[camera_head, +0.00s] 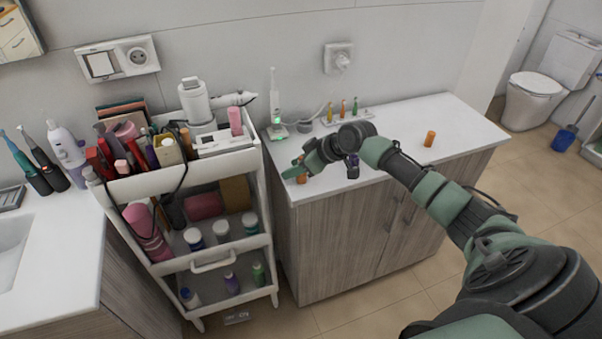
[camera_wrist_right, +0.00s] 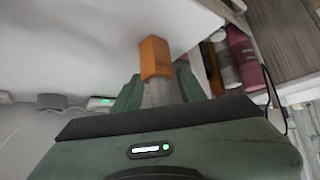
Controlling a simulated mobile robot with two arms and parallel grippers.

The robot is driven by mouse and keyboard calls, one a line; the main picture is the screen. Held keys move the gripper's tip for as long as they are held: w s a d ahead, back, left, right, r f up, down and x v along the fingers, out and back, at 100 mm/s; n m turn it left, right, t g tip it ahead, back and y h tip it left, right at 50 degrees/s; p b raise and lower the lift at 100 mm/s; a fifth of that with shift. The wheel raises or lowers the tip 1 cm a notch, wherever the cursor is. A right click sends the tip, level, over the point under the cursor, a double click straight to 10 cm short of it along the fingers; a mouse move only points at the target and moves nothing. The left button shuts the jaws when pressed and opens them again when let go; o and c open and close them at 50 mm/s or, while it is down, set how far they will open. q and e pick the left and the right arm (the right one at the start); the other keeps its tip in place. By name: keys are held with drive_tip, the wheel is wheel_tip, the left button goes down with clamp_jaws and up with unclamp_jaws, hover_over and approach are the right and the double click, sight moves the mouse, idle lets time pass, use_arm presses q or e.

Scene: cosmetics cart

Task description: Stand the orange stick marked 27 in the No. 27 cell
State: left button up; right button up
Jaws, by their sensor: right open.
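My right gripper (camera_head: 297,171) is at the left front part of the white counter, at an orange stick (camera_head: 302,178). In the wrist view the orange stick (camera_wrist_right: 155,57) stands out beyond the open green fingers (camera_wrist_right: 158,92), with its pale lower part between them. A small dark mark shows on it, too blurred to read. Another orange stick (camera_head: 430,139) stands on the right of the counter. A small white rack (camera_head: 336,120) at the back holds several coloured sticks; its cell numbers cannot be read. My left gripper is not in view.
A dark purple item (camera_head: 352,168) is on the counter beside my right arm. An electric toothbrush (camera_head: 274,100) stands on its base near the wall. A loaded white cart (camera_head: 185,182) stands left of the counter. The counter's right side is mostly clear.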

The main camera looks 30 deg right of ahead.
drive_tip(key=c, duration=0.8)
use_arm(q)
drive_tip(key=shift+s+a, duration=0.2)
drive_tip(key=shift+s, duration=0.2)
use_arm(e)
clamp_jaws()
